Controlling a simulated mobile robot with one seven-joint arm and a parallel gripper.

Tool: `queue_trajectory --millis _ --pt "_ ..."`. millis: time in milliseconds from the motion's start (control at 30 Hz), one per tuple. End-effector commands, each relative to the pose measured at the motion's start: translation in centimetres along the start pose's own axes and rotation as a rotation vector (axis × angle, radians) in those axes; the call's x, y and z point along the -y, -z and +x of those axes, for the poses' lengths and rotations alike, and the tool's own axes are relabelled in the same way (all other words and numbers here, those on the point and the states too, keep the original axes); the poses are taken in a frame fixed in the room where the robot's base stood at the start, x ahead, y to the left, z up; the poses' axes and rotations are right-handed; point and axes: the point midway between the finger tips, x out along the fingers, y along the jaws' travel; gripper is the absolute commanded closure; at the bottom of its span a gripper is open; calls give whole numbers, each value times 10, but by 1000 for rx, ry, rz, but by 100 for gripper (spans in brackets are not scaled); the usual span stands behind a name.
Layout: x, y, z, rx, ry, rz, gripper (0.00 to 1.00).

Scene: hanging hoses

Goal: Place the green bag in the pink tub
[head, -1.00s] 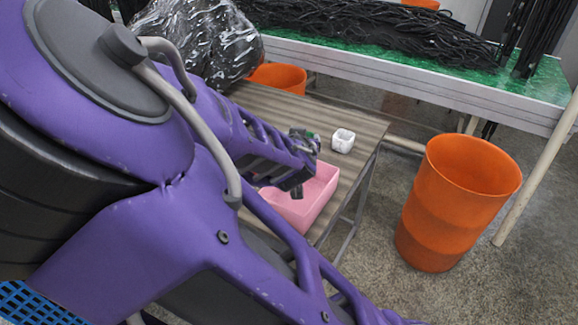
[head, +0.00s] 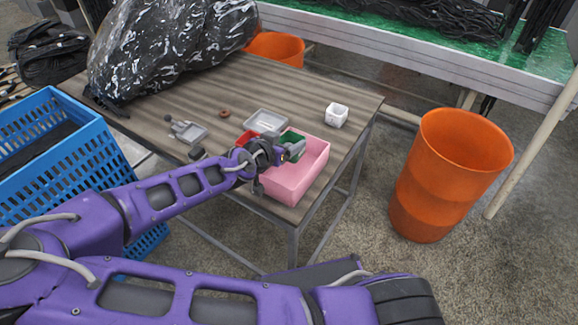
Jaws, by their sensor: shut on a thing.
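The pink tub (head: 305,172) stands near the front right edge of the wooden table in the head view. My gripper (head: 289,154) is over the tub's left side, shut on the green bag (head: 292,137). The bag shows as a small dark green patch just behind the gripper, at the tub's back left. The gripper hides part of the bag and part of the tub's inside. I cannot tell whether the bag touches the tub.
On the table (head: 285,87) are a white cup (head: 336,114), a grey tray (head: 265,121), a red item (head: 247,138) and a black plastic sack (head: 165,45). A blue crate (head: 75,160) stands left, an orange bin (head: 450,170) right.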

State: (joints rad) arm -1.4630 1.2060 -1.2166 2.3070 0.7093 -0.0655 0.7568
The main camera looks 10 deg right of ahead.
Motion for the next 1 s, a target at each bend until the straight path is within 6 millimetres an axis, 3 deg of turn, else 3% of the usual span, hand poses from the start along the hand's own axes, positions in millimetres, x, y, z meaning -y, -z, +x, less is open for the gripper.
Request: queue_trajectory --millis 100,533,967,1000 --pt "0 -22 12 -1 -1 -4 100" --pt "2 -64 32 -1 0 -4 100" --pt "2 -72 36 -1 1 -1 100" --pt "2 -71 35 -1 1 -1 19"
